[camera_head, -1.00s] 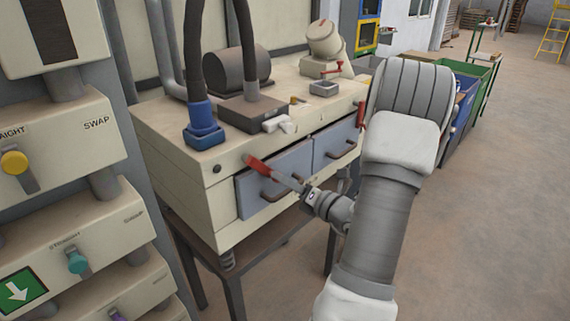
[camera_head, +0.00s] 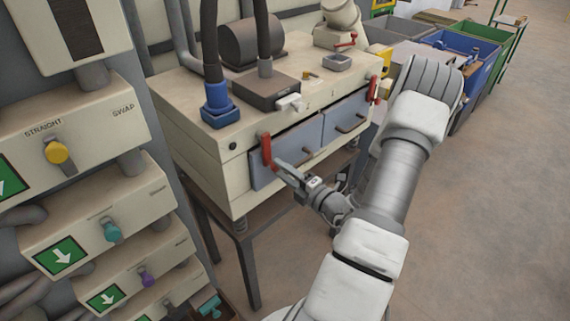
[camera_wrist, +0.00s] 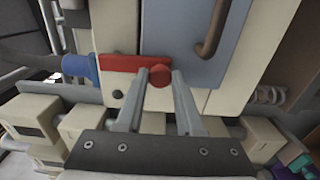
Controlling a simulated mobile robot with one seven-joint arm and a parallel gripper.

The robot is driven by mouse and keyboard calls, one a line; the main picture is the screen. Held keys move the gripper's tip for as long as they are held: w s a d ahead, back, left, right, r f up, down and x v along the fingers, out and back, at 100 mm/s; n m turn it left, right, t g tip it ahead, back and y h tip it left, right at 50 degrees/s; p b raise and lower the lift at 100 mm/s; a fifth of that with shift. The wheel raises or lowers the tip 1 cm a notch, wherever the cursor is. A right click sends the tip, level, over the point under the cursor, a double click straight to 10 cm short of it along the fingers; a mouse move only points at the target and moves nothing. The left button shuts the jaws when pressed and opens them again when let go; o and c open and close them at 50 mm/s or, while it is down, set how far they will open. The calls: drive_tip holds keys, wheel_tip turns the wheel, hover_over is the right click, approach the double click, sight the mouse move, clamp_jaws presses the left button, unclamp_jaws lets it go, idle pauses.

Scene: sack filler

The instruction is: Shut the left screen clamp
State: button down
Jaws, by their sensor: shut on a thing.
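The left screen clamp (camera_head: 266,150) is a red lever at the left edge of the left blue-grey drawer front (camera_head: 288,160). It stands nearly upright, close to the cabinet face. My gripper (camera_head: 277,166) is shut on its lower end. In the wrist view the lever (camera_wrist: 125,62) lies across the picture beside the drawer front (camera_wrist: 185,45), and its round red end (camera_wrist: 160,75) sits between the fingertips of my gripper (camera_wrist: 160,80). Whether the lever is fully against its seat cannot be told.
Another red clamp (camera_head: 373,89) stands upright at the right end of the right drawer front (camera_head: 345,118). A panel with coloured knobs (camera_head: 70,150) stands close on the left. Blue (camera_head: 465,48) and green bins stand behind my arm. The floor at right is clear.

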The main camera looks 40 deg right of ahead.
idle(0.4)
drive_tip(key=c, duration=0.5)
unclamp_jaws()
drive_tip(key=shift+c, duration=0.2)
drive_tip(key=shift+s, duration=0.15)
drive_tip(key=s+d+b, duration=0.1)
drive_tip(key=s+b, duration=0.1)
drive_tip(key=s, duration=1.5)
drive_tip(key=shift+d, duration=0.1)
